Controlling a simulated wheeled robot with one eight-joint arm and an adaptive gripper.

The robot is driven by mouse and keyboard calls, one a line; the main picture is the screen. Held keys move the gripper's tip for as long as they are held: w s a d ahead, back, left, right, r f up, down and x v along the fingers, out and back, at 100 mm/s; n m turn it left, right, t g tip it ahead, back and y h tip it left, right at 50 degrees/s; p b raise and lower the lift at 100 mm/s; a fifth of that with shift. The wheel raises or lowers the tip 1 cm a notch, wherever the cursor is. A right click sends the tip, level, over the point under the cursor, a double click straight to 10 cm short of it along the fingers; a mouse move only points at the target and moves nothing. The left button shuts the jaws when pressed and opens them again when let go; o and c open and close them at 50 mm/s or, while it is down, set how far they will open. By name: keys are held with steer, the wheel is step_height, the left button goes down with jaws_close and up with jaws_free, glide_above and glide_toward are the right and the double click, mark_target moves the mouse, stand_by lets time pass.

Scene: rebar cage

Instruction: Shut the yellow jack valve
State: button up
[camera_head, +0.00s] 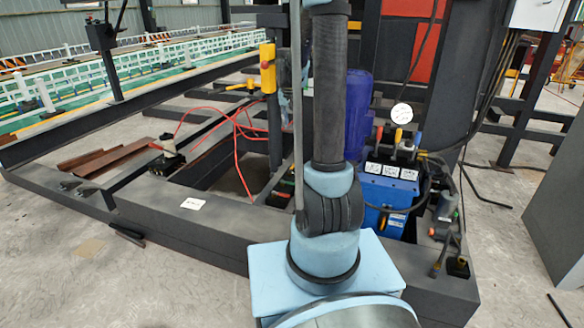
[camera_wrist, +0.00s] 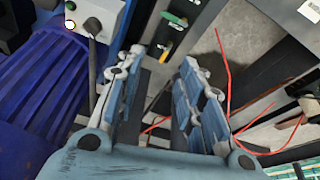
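In the wrist view a small yellow lever handle (camera_wrist: 167,50) shows beyond my fingertips, with a green handle (camera_wrist: 175,18) beside it. I cannot tell which yellow handle is the jack valve. In the head view a yellow handle (camera_head: 398,136) stands on top of the blue pump unit (camera_head: 388,192), between a red and a blue one. Another yellow lever (camera_head: 239,86) sticks out left from a yellow post head (camera_head: 267,68). My gripper (camera_wrist: 163,60) is open and empty, its two fingers apart. In the head view my own arm hides most of it.
A blue ribbed motor (camera_wrist: 45,85) and a white control box (camera_wrist: 98,15) lie close on the left of the wrist view. Red hoses (camera_head: 235,125) loop over the dark steel frame (camera_head: 170,208). Grey floor is open at front left.

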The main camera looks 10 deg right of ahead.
steer(key=w+f+m, duration=0.1)
steer(key=w+f, duration=0.8)
steer(key=w, duration=0.3)
steer(key=m, duration=0.1)
glide_toward(293, 167)
steer(key=shift+t+h, duration=0.3)
steer(key=x, duration=0.7)
steer(key=shift+w+a+f, duration=0.15)
steer(key=shift+a+f, duration=0.1)
steer(key=shift+f, duration=0.1)
steer(key=shift+c, duration=0.2)
jaws_close()
